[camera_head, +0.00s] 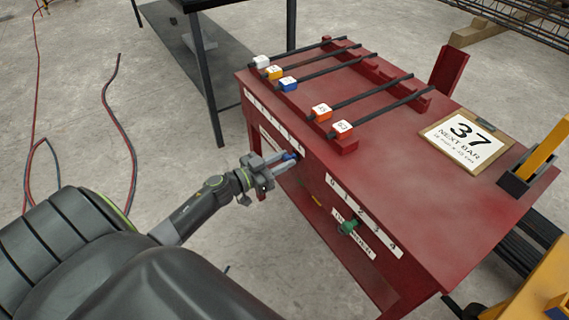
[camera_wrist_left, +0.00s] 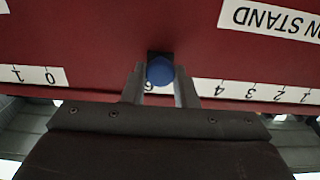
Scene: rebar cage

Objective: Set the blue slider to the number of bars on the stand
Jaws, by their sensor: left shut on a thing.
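The blue slider (camera_head: 290,156) is a round knob on the front face of the red table (camera_head: 300,110). My left gripper (camera_head: 284,164) is shut on it, with one finger on each side; the left wrist view also shows the knob (camera_wrist_left: 160,70). The blue slider's scale (camera_wrist_left: 255,91) appears upside down there, with 4, 3, 2, 1 to the right of the gripper. A partly hidden digit, looking like 6, lies beside the knob. The stand (camera_head: 345,146) on the tabletop bears several dark bars with white, yellow, blue, orange and red tags. My right gripper is out of view.
A green knob (camera_head: 348,227) sits by a second scale (camera_head: 364,216) from 0 to 4, right of the gripper.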

